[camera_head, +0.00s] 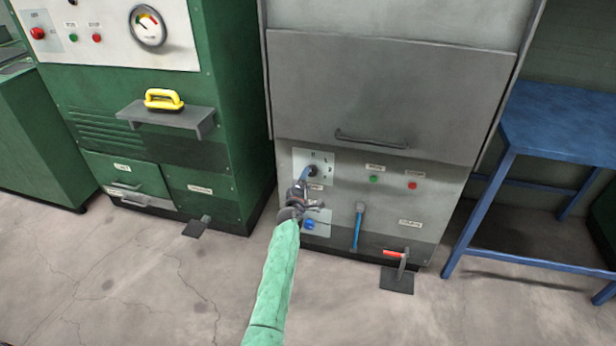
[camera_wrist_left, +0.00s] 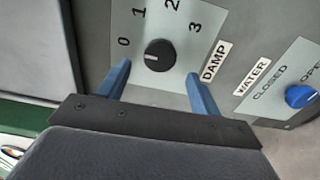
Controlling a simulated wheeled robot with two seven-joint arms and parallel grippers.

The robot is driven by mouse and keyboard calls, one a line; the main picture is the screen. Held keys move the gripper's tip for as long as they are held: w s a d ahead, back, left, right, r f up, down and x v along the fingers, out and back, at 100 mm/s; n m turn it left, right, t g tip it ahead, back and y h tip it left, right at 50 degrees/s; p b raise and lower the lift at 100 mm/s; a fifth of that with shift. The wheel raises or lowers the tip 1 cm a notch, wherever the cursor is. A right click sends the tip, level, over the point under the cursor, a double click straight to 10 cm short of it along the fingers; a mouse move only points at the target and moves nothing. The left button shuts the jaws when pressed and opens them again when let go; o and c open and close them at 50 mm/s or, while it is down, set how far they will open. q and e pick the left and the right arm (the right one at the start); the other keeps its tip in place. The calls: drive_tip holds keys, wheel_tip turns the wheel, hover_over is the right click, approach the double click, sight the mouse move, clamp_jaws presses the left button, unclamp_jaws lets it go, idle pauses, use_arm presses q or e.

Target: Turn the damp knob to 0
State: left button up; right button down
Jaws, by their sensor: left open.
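The damp knob (camera_wrist_left: 160,55) is a small round black dial on a pale plate marked 0 to 3 and labelled DAMP, in the left wrist view. A short light mark shows on its face; I cannot tell surely which number it points to. My left gripper (camera_wrist_left: 160,84) is open, with one blue finger on each side below the knob, apart from it in the picture. In the head view the left gripper (camera_head: 307,174) is in front of the knob's plate (camera_head: 328,158) and partly hides it. My right gripper is not in view.
A blue water knob (camera_wrist_left: 299,96) with CLOSED and OPEN labels is close to the right. A blue table (camera_head: 560,118) stands right.

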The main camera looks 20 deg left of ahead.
use_arm(q)
drive_tip(key=shift+s, duration=1.65)
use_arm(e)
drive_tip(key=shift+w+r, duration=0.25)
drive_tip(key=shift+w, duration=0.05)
